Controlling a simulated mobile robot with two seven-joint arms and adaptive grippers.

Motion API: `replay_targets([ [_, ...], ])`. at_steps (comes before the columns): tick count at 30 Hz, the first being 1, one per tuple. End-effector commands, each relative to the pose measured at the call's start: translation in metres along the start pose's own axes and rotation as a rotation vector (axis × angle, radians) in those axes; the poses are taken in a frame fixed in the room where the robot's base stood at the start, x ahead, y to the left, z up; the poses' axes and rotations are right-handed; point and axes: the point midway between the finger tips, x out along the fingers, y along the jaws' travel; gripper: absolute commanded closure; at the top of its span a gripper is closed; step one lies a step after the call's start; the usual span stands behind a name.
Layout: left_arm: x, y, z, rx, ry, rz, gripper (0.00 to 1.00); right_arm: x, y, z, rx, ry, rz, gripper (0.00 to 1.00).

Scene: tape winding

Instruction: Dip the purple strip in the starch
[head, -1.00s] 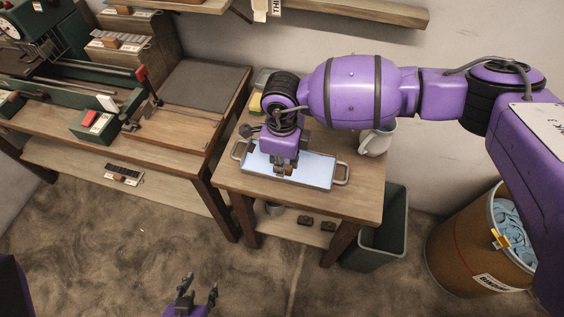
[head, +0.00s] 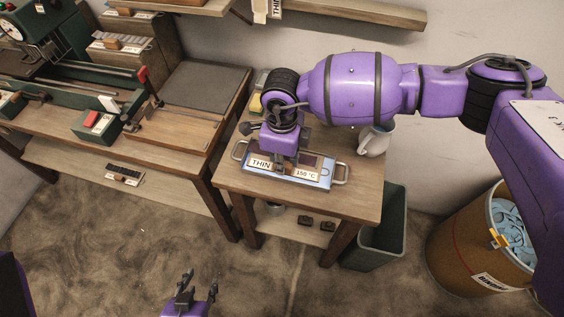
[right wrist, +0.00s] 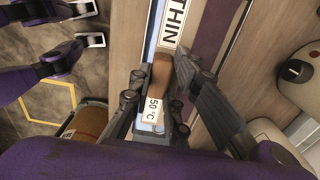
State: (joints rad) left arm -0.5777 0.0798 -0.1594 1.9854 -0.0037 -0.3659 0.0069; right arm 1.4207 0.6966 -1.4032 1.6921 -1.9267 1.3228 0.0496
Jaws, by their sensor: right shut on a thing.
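The tray (head: 338,172) with two end handles stands on the small wooden table; pale blue shows in it. My right gripper (head: 282,168) is low over the tray, shut on a brown wooden piece (right wrist: 160,74). White cards reading THIN (head: 261,163) and a temperature (head: 306,174) show on either side of the fingers. A dark purple strip (right wrist: 212,50) runs beside the held piece; a patch (head: 309,159) shows beyond the gripper. Whether it touches the starch or joins the held piece, I cannot tell. My left gripper (head: 198,285) is open and empty, low over the floor.
A white pitcher (head: 374,142) stands at the table's right back corner. A yellow item (head: 256,103) lies at the back left. A green bin (head: 382,240) and a brown barrel (head: 465,240) stand on the right. A workbench (head: 190,135) with green machinery stands on the left.

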Motion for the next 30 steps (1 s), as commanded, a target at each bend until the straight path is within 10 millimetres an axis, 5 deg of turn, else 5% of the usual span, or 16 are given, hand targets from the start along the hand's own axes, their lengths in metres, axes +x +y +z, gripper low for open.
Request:
replay_targets([
  [30, -0.009, -0.001, -0.047, 0.000, 0.071, -0.002, 0.60, -0.050, 0.000, 0.001, 0.000, -0.002, -0.002, 1.00],
])
